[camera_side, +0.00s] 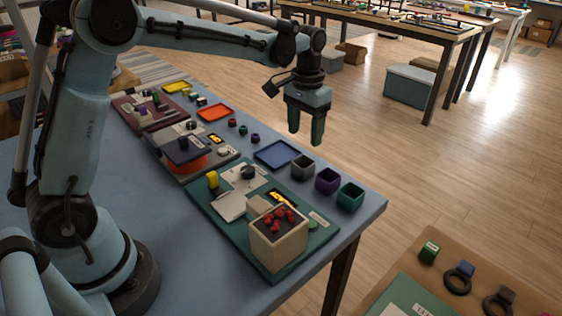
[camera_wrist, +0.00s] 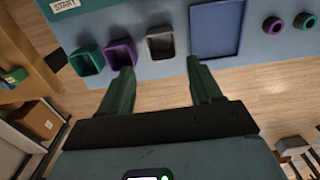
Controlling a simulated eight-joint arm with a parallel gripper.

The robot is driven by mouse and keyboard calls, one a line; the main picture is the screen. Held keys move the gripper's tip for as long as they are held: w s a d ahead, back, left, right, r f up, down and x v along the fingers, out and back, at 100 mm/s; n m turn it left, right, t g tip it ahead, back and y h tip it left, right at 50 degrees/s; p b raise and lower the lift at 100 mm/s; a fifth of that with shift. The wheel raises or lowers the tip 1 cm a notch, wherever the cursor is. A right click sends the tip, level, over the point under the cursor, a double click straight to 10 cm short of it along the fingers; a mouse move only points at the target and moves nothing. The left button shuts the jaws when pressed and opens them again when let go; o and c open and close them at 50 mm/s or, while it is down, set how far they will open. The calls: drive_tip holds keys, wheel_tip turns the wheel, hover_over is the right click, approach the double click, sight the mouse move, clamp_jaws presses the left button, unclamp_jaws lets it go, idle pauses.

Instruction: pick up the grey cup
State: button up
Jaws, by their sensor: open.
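The grey cup (camera_side: 302,167) is a small square open-topped cup standing upright on the blue table, between the blue tray and the purple cup. In the wrist view the grey cup (camera_wrist: 160,43) is near the top centre, beyond my fingertips and between their lines. My gripper (camera_side: 306,132) is open and empty, above the table edge and higher than the cup, pointing down. In the wrist view my gripper (camera_wrist: 160,72) has its two green fingers spread apart. The fingers appear apart from the cup.
The purple cup (camera_side: 327,181) and the green cup (camera_side: 349,197) stand in a row beside the grey cup. The blue tray (camera_side: 277,154) lies on its other side. A green board (camera_side: 222,212) with a beige box (camera_side: 278,245) lies nearby. Open floor is beyond the table edge.

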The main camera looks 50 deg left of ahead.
sight(303, 162)
wheel_tip(303, 162, down, 10)
drive_tip(key=shift+w+a+f, duration=0.1)
drive_tip(key=shift+w, duration=0.05)
drive_tip(key=c, duration=0.7)
idle(0.4)
